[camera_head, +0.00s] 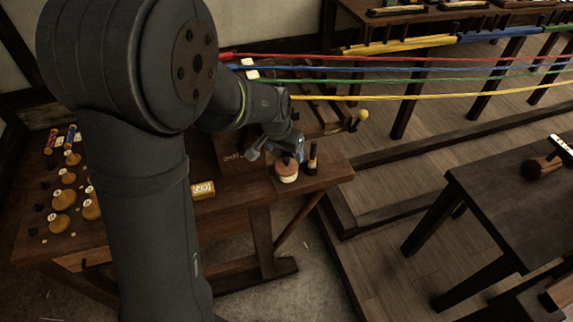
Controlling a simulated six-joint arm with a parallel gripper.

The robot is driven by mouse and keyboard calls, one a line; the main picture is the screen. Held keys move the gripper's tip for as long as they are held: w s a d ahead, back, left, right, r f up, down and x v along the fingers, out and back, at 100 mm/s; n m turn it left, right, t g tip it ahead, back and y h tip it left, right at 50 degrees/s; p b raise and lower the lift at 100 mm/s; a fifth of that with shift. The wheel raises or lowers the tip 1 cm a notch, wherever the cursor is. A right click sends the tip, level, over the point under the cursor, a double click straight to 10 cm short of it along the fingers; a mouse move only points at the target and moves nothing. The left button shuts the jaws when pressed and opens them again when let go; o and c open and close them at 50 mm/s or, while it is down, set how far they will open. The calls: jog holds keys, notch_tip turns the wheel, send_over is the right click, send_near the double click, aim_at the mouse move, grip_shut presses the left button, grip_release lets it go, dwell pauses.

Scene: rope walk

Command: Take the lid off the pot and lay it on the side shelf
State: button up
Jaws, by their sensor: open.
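A small round pot (287,177) with a pale band stands near the right end of the wooden workbench (335,172). Its brown top, which looks like the lid (286,163), appears to be on it. My gripper (277,154) is open just above and behind the pot, with its fingers spread. From this angle I cannot tell whether a finger touches the lid. I cannot make out for sure which surface is the side shelf.
A dark upright bottle-like object (312,158) stands close to the pot's right. A small labelled box (203,190) lies to the left. Several wooden spools (62,199) are at the far left. Red, blue, green and yellow ropes (420,96) stretch right. Another table (500,200) stands at right.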

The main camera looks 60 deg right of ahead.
aim_at(286, 159)
jog(key=shift+x, duration=2.6)
jog(key=c, duration=0.7)
jog(key=shift+r, duration=0.1)
